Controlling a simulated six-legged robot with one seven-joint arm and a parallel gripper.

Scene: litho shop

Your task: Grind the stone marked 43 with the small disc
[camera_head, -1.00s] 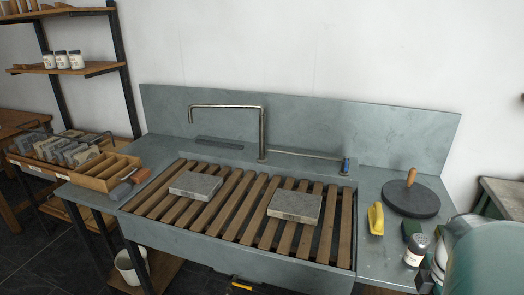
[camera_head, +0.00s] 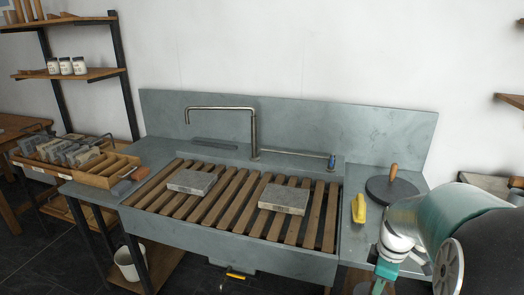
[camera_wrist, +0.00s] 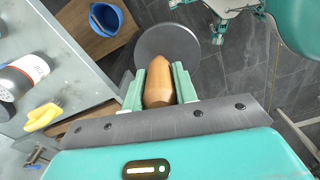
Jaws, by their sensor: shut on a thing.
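My gripper (camera_wrist: 158,88) is shut on a wooden handle (camera_wrist: 158,84) in the wrist view. A round dark grey disc (camera_wrist: 167,46) shows at the far end of this handle, held over the floor beside the counter. Two grey stone slabs lie flat and apart on the slatted rack, a left one (camera_head: 192,182) and a right one (camera_head: 284,198). Their front edges bear small marks too faint to read, so I cannot tell which is 43. Another, wider disc (camera_head: 392,192) with an upright wooden handle rests on the counter's right side.
The slatted rack (camera_head: 220,210) lies over the sink, with a tap (camera_head: 254,130) behind it. A yellow object (camera_head: 358,208) lies on the right counter. A dark-capped bottle (camera_wrist: 24,74) stands near the counter edge. A blue bucket (camera_wrist: 106,20) is below.

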